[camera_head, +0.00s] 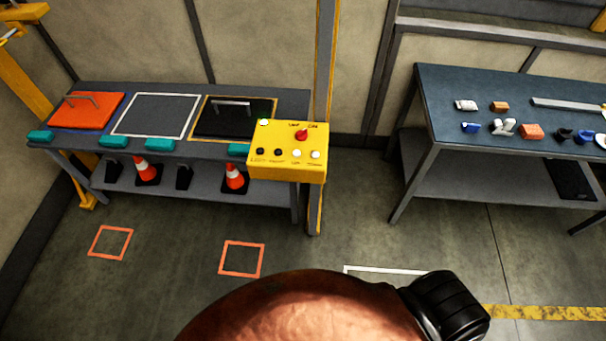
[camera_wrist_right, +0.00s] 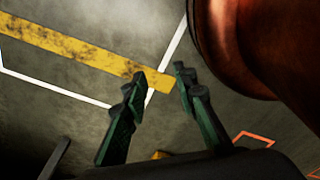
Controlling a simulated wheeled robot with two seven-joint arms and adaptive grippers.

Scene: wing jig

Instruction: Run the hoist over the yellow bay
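A yellow control box (camera_head: 288,165) is fixed to a yellow post in the head view. It has a red knob (camera_head: 301,134) on top and a row of black and white buttons below. The yellow-outlined bay (camera_head: 274,101) is on the left bench, and a black panel with a handle (camera_head: 230,118) lies in it. No hoist hook can be made out. My right gripper (camera_wrist_right: 160,75) is open and empty over the floor in the right wrist view, away from the box. My left gripper is in neither view.
An orange panel (camera_head: 84,112) lies at the bench's left, beside a white-outlined bay (camera_head: 157,115). Teal blocks line the bench edge (camera_head: 180,148). Orange cones (camera_head: 235,178) stand on the lower shelf. A right-hand table (camera_head: 460,80) holds small parts. Floor between them is clear.

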